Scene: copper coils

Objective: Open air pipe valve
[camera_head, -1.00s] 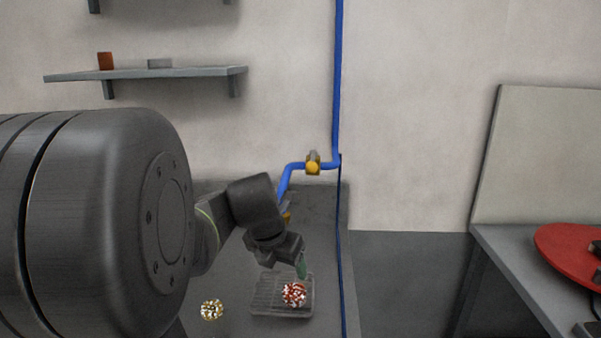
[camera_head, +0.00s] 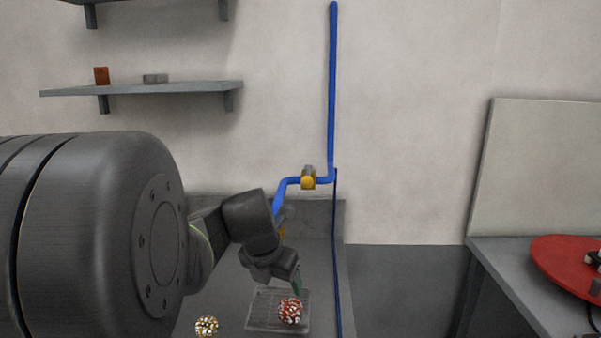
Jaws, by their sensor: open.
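A blue air pipe (camera_head: 333,90) runs down the back wall and bends left. A yellow valve (camera_head: 308,179) sits on its short horizontal stretch, with a grey-brown part on top. My gripper (camera_head: 297,285) is low over the bench, below and slightly left of the valve and well apart from it. It is open, with a greenish fingertip near a red and white coil ball. My arm partly hides the lower pipe and a small orange-yellow part there.
A wire tray (camera_head: 262,323) on the grey bench (camera_head: 321,265) holds the red and white ball (camera_head: 290,311). A yellow and white ball (camera_head: 206,326) lies left of it. A shelf (camera_head: 150,89) hangs upper left. A red disc (camera_head: 568,262) is on the right table.

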